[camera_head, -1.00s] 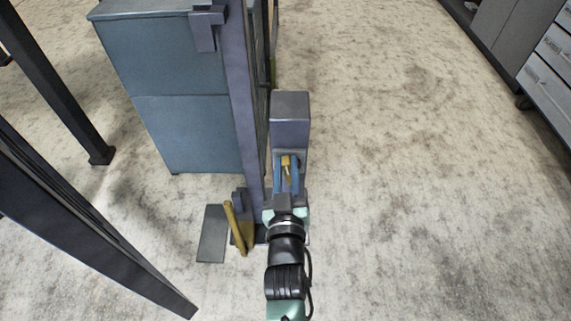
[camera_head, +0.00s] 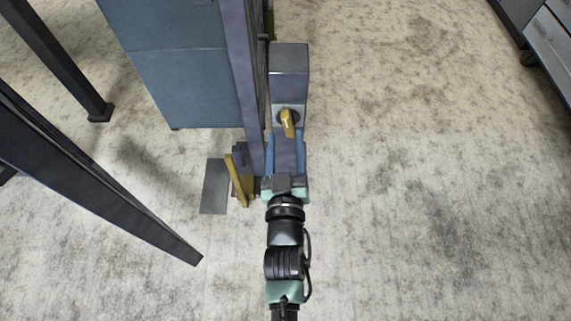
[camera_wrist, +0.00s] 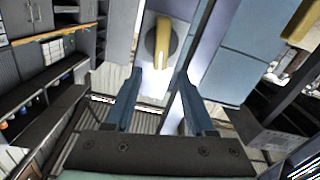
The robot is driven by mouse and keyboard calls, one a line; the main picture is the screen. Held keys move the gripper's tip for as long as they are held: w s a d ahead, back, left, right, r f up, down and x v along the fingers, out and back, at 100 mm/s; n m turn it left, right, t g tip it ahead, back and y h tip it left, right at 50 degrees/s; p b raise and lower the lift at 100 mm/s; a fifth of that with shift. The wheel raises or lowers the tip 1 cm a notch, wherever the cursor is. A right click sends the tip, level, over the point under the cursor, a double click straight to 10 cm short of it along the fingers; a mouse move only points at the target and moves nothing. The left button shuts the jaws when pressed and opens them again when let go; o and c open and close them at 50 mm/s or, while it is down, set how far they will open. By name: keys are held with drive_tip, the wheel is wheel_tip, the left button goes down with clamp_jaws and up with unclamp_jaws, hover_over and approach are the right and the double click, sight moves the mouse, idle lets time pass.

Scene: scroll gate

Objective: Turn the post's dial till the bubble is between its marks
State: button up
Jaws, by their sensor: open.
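The post (camera_head: 289,60) is a grey box-topped column beside the gate frame. Its dial, a yellow lever on a dark round base (camera_head: 288,122), faces my arm; in the wrist view the dial (camera_wrist: 161,45) is ahead, beyond the fingertips. My gripper (camera_head: 286,138) has two blue fingers, spread apart with nothing between them. In the wrist view the gripper (camera_wrist: 158,78) is open, its fingertips apart from the dial. No bubble or marks can be made out in any view.
A yellow lever (camera_head: 240,181) and a flat grey plate (camera_head: 215,186) are left of my gripper, near the gate's foot. A blue-grey cabinet (camera_head: 190,80) stands behind the gate frame. The floor (camera_head: 430,180) to the right is clear.

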drive_tip(key=s+p, duration=0.2)
drive_tip(key=s, duration=0.5)
drive_tip(key=shift+s+p, duration=0.25)
drive_tip(key=shift+p, duration=0.05)
drive_tip(key=w+d+r+m+t+p, duration=0.1)
drive_tip(key=w+r+t+p, duration=0.15)
drive_tip(key=r, duration=1.05)
drive_tip(key=w+r+t+h+p, duration=0.15)
drive_tip(key=w+r, duration=0.25)
drive_tip(key=r, duration=0.9)
drive_tip(key=w+d+r+m+t+p, duration=0.1)
drive_tip(key=w+r+p, duration=0.25)
drive_tip(key=r, duration=0.95)
drive_tip(key=s+a+r+t+y+p, duration=0.15)
drive_tip(key=s+r, duration=0.25)
drive_tip(key=r, duration=0.8)
drive_tip(key=s+r+t+h+p, duration=0.1)
drive_tip(key=s+r+t+p, duration=0.2)
drive_tip(key=r, duration=0.9)
drive_tip(key=s+r+y+p, duration=0.1)
drive_tip(key=s+r+p, duration=0.3)
drive_tip(key=r, duration=0.8)
wheel_tip(320, 180, up, 35)
drive_tip(key=p, duration=3.5)
drive_tip(key=shift+s+a+r, duration=0.2)
drive_tip(key=shift+a, duration=0.1)
